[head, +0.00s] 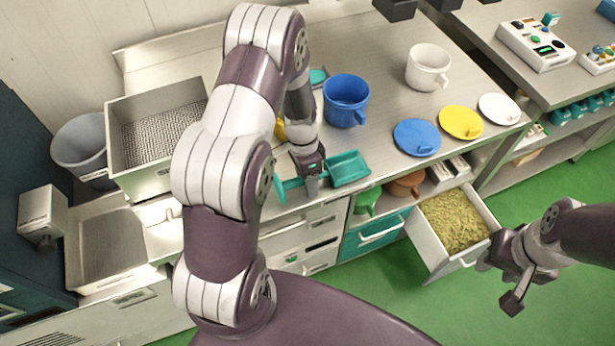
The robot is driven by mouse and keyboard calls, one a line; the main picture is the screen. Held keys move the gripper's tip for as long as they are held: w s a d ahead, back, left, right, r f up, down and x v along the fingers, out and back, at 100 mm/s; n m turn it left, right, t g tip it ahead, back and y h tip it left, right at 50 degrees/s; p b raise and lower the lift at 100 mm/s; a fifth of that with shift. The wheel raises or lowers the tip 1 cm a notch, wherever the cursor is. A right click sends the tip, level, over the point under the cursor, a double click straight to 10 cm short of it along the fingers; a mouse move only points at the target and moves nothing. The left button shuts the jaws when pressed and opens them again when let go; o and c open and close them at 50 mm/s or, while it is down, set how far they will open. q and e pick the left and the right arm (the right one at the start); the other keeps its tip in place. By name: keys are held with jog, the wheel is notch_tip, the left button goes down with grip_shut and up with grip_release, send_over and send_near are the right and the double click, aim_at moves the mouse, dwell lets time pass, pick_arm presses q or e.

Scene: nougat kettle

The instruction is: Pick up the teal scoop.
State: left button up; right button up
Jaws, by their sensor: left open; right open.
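The teal scoop (348,169) lies near the front edge of the steel counter, its pan to the right and its handle pointing left. My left gripper (313,186) points down over the handle, just left of the pan. It is open, with its fingers at the handle; I cannot tell whether they touch it. Part of the handle is hidden behind the fingers. My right gripper (497,281) is open near the front of an open drawer (425,232) filled with greenish pieces, off the counter at the lower right.
A blue mug (346,101) stands behind the scoop. A white mug (429,67) and blue (416,138), yellow (461,122) and white (499,108) lids are further right. A metal bin (152,170) stands at left. Counter between scoop and blue lid is clear.

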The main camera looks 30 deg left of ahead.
pick_arm(q)
grip_shut()
jog(key=shift+r, duration=0.1)
jog(key=r, duration=0.2)
jog(key=r+b, duration=0.1)
jog(key=r, duration=0.1)
jog(key=shift+w+d+r, duration=0.1)
jog(key=shift+w+d, duration=0.15)
jog(key=w+d+r+p, duration=0.3)
jog(key=w+d+r, duration=0.1)
jog(key=d+r, duration=0.6)
jog(key=shift+w+r, duration=0.3)
jog(key=shift+r, duration=0.55)
jog(key=shift+f, duration=0.1)
